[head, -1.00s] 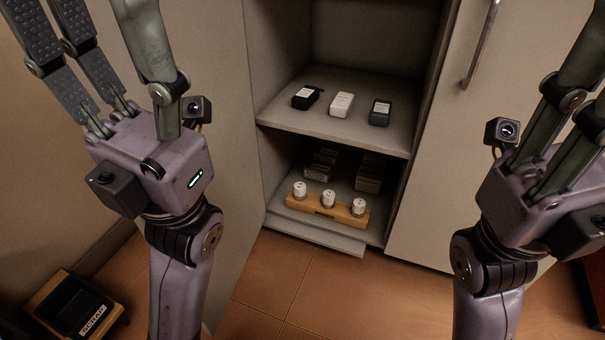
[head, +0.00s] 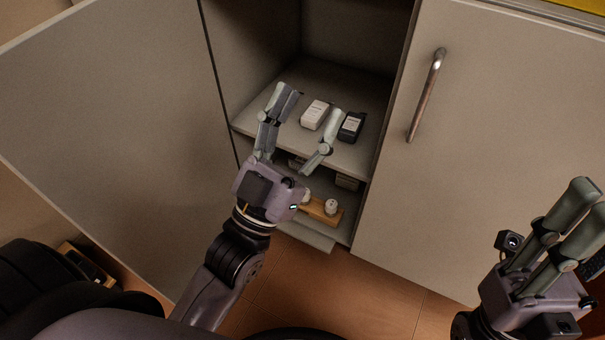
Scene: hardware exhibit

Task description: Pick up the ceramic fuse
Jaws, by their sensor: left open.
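White ceramic fuses stand in a wooden holder (head: 322,214) on the cabinet's lower shelf. One white fuse (head: 331,206) shows clearly at the right end; another (head: 306,195) is partly hidden by my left gripper, and the left part of the holder is covered. My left gripper (head: 302,118) is open and empty, its fingers spread in front of the upper shelf, above the fuses and apart from them. My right gripper (head: 578,205) is at the lower right, outside the cabinet; its fingertips point up, and I cannot tell how far they are apart.
The upper shelf (head: 345,157) holds a white box (head: 315,115) and a black box (head: 351,126). The open left door (head: 110,110) stands wide at the left. The right door (head: 470,150) is closed, with a metal handle (head: 427,95). Small boxes (head: 347,181) sit behind the holder.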

